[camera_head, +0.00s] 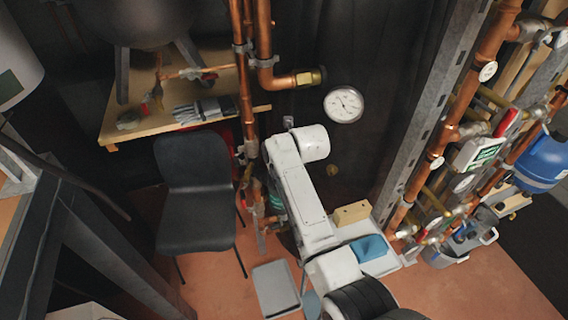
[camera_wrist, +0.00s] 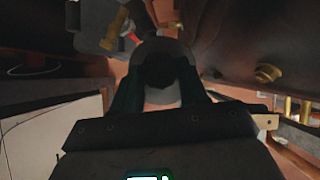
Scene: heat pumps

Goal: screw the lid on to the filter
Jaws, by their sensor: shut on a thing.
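My gripper (camera_wrist: 161,80) shows in the wrist view with its two dark fingers on either side of a round, dark-centred piece with a grey rim, which looks like the lid (camera_wrist: 160,48). The gripper is shut on it. In the head view my white arm reaches down past the copper pipework, and its links hide most of the gripper and the lid. I cannot make out the filter for certain; brass and copper fittings (camera_head: 256,200) stand partly hidden beside my arm. I cannot tell whether the lid touches the filter.
A black chair (camera_head: 195,190) stands left of my arm. A wooden shelf (camera_head: 115,127) holds gloves (camera_head: 200,110). Right of my arm are a wooden block (camera_head: 351,212) and a blue cloth-like item (camera_head: 370,248). A pipe rack (camera_head: 470,130) fills the right side. Floor shows at lower right.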

